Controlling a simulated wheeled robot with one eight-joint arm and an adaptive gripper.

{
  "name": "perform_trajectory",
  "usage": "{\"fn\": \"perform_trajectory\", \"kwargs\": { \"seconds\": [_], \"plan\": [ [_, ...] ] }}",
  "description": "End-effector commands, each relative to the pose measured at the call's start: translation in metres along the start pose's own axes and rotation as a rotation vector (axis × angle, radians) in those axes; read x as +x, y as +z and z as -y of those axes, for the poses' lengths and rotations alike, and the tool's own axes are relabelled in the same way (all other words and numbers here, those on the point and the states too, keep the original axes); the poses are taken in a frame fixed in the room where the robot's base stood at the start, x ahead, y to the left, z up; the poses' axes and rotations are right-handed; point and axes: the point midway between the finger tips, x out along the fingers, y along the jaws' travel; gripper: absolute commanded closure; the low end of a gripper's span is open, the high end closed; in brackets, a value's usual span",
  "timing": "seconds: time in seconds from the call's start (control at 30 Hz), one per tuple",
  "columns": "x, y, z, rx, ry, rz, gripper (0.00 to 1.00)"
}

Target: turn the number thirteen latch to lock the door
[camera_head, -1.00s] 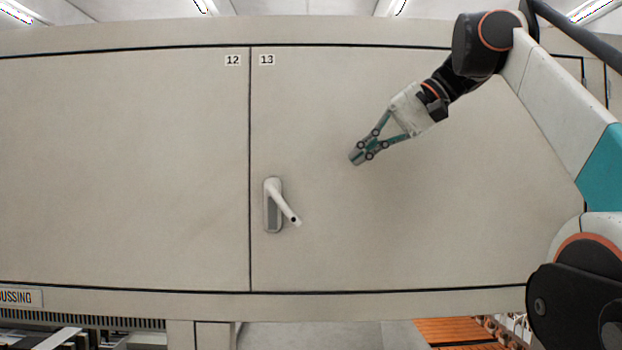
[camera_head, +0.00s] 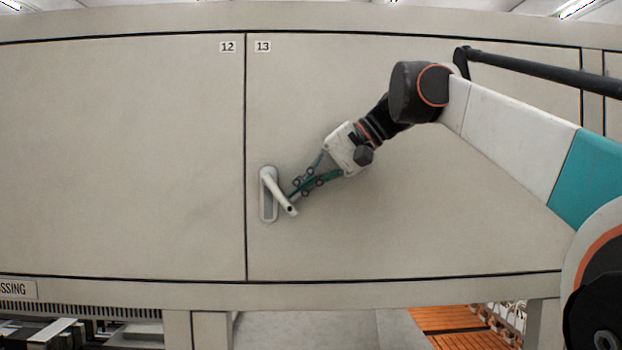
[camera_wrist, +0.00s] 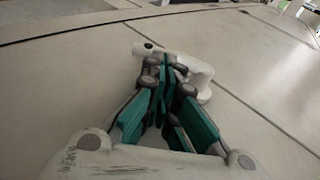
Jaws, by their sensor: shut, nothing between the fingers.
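The number thirteen latch (camera_head: 269,184) is a pale lever on an upright oval backplate, near the left edge of door 13 (camera_head: 420,220). Its lever slants down to the right, off the plate's line. My gripper (camera_head: 293,195) is shut and empty, with its fingertips at the right side of the lever near its free end. I cannot tell whether they touch. In the wrist view the shut fingertips (camera_wrist: 166,72) overlap the latch (camera_wrist: 196,70) and hide part of it.
Door 12 (camera_head: 120,160) lies left of the seam, and the number labels (camera_head: 262,46) sit above the latch. A ledge (camera_head: 400,294) runs below the doors, with orange slats (camera_head: 455,322) under it at right. The door face around the latch is flat and clear.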

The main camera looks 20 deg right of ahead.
Motion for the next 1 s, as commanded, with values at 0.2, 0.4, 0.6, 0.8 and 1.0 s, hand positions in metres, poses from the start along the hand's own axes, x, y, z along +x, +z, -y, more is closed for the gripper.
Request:
{"fn": "perform_trajectory", "kwargs": {
  "seconds": [0.2, 0.4, 0.6, 0.8, 1.0],
  "plan": [
    [0.0008, -0.0001, -0.0001, 0.000, 0.000, 0.000, 1.00],
    [0.0012, -0.0001, -0.0010, 0.002, -0.006, -0.001, 1.00],
    [0.0038, -0.0001, -0.0039, 0.011, -0.047, -0.002, 1.00],
    [0.0051, 0.0003, -0.0041, 0.016, -0.074, -0.001, 1.00],
    [0.0073, 0.0007, -0.0055, 0.022, -0.108, 0.000, 1.00]
  ]
}}
